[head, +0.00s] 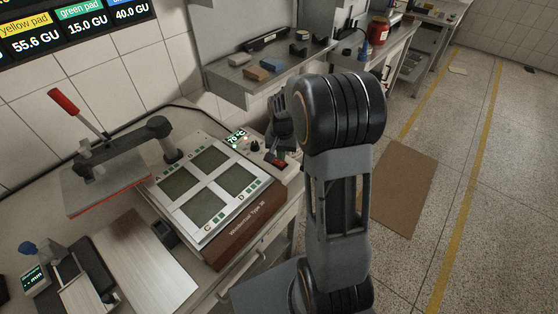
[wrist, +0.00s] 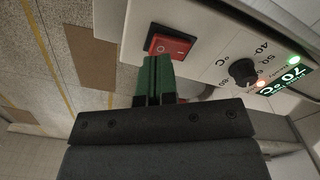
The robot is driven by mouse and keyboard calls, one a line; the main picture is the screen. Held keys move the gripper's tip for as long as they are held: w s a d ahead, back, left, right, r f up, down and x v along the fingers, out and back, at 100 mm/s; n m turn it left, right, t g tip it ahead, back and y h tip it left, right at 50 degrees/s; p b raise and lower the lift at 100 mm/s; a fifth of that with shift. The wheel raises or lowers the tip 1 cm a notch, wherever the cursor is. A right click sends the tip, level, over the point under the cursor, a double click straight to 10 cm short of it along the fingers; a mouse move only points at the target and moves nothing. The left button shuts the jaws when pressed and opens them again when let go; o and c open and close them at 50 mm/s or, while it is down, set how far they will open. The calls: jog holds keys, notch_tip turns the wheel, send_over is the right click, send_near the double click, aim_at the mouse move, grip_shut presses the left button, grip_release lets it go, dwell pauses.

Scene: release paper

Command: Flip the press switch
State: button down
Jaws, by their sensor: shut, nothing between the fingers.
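The press switch is a red rocker in a black frame. In the wrist view the switch (wrist: 170,45) sits on the white control panel at top centre. My gripper (wrist: 155,62) has green fingers that are shut and empty. The fingertips overlap the lower edge of the switch in this view; I cannot tell whether they touch it. In the head view the switch (head: 276,162) is a small red patch by my gripper, partly hidden by my arm. The press (head: 215,190) has a white top with several dark pads and a brown wooden front.
A black knob (wrist: 243,72) and a lit display reading 70 °C (wrist: 290,78) are beside the switch. A lever press with a red handle (head: 63,101) stands at left. A shelf (head: 262,82) with small blocks hangs behind. Open floor lies at right.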

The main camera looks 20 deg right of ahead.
jog(key=shift+f+b, duration=1.05)
jog(key=shift+f, duration=0.3)
dwell(0.9)
jog(key=shift+r, duration=0.15)
jog(key=shift+r+p, duration=2.65)
jog(key=shift+r, duration=0.75)
jog(key=s+a+r+n+t, duration=0.2)
jog(key=s+a+r+n, duration=0.1)
jog(key=s+r, duration=0.3)
jog(key=s+a+r+n+t, duration=0.2)
jog(key=s+a+r+n, duration=0.2)
jog(key=s, duration=0.6)
notch_tip(320, 180, up, 2)
jog(key=shift+s+a+r+t, duration=0.2)
jog(key=shift+a+t, duration=0.1)
jog(key=shift+a, duration=0.8)
